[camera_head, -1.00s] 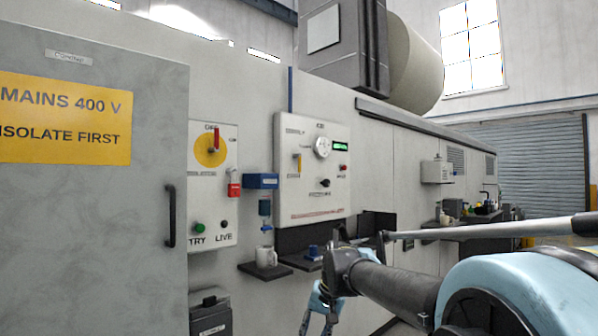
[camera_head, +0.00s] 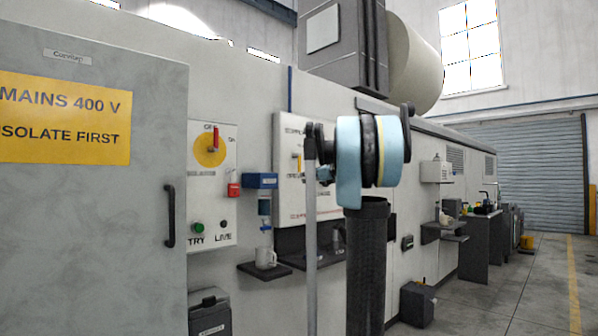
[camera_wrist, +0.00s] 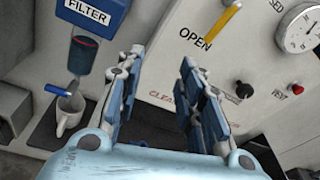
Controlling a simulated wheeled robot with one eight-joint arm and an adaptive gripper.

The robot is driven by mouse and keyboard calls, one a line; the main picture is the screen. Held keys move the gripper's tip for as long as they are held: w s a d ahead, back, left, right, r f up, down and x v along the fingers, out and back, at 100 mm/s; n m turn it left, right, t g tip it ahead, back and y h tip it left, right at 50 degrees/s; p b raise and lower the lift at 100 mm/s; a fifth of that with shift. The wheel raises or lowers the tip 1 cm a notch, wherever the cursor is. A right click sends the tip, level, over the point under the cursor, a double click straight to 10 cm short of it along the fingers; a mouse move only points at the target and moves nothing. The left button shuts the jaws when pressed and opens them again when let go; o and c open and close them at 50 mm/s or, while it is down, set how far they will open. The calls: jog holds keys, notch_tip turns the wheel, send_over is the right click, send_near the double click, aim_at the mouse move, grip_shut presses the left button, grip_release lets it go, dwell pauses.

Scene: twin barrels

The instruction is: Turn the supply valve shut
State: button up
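The supply valve's yellow lever (camera_wrist: 225,22) is on a pale panel, at the upper right of the wrist view, above the printed word OPEN. The end of a second label, "ED", shows further right. In the head view the yellow lever (camera_head: 297,162) stands roughly upright on the panel, just left of my arm. My gripper (camera_wrist: 162,60) is open and empty in the wrist view, with its two blue fingers apart. The lever is to the right of and above the fingertips, not between them. In the head view my arm covers much of the panel, and I cannot make out the gripper clearly.
A blue FILTER box (camera_wrist: 88,14) with a bowl below it and a white mug (camera_wrist: 70,115) on a shelf are left of the gripper. A gauge (camera_wrist: 298,30), black knob (camera_wrist: 244,90) and red button (camera_wrist: 297,89) are to the right. A grey mains cabinet (camera_head: 90,230) stands far left.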

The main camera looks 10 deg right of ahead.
aim_at(299, 166)
jog(key=w+d+r+m+t, duration=0.2)
jog(key=w+d+r+m, duration=0.3)
jog(key=w, duration=0.1)
jog(key=shift+n+h, duration=0.3)
jog(key=x, duration=1.7)
jog(key=shift+f, duration=0.1)
jog(key=shift+c, duration=0.5)
grip_shut()
